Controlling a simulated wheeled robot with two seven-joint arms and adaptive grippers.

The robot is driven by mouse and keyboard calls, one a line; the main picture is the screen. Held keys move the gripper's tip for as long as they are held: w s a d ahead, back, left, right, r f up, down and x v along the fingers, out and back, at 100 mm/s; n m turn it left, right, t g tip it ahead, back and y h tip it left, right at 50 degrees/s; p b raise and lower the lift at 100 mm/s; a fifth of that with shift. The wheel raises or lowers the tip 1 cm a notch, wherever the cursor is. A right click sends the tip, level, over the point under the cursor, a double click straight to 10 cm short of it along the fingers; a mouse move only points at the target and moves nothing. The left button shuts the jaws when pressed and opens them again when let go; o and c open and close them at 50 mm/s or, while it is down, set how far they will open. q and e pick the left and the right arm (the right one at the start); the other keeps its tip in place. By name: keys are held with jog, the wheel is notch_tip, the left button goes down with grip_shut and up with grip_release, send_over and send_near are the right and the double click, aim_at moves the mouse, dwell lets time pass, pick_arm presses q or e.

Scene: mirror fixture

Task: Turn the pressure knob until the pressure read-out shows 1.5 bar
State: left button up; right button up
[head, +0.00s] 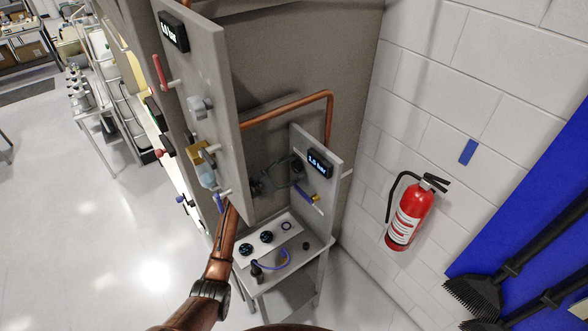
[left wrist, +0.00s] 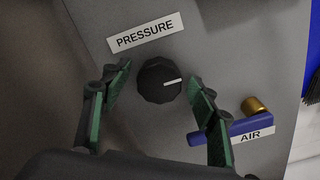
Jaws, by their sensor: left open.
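The black pressure knob (left wrist: 159,80) is on a grey panel below a PRESSURE label (left wrist: 145,34) in the left wrist view. Its white pointer line points right and slightly up. My left gripper (left wrist: 157,74) is open, with one green-padded finger on each side of the knob and a visible gap at both sides. In the head view my left gripper (head: 284,172) is at the small panel (head: 326,223), left of its read-out (head: 320,163). That read-out shows a bar value, too small to read surely. The knob cannot be made out there. My right gripper is not in view.
A blue AIR handle (left wrist: 225,131) with a brass fitting (left wrist: 255,106) is close to the right finger. A large panel (head: 205,75) with another read-out (head: 173,31) stands left of the small one. A bench (head: 306,246) is below. A fire extinguisher (head: 410,215) hangs at right.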

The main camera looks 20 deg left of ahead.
pick_arm(q)
jog(key=v, duration=1.1)
jog(key=shift+s+a, duration=0.3)
jog(key=shift+f, duration=0.1)
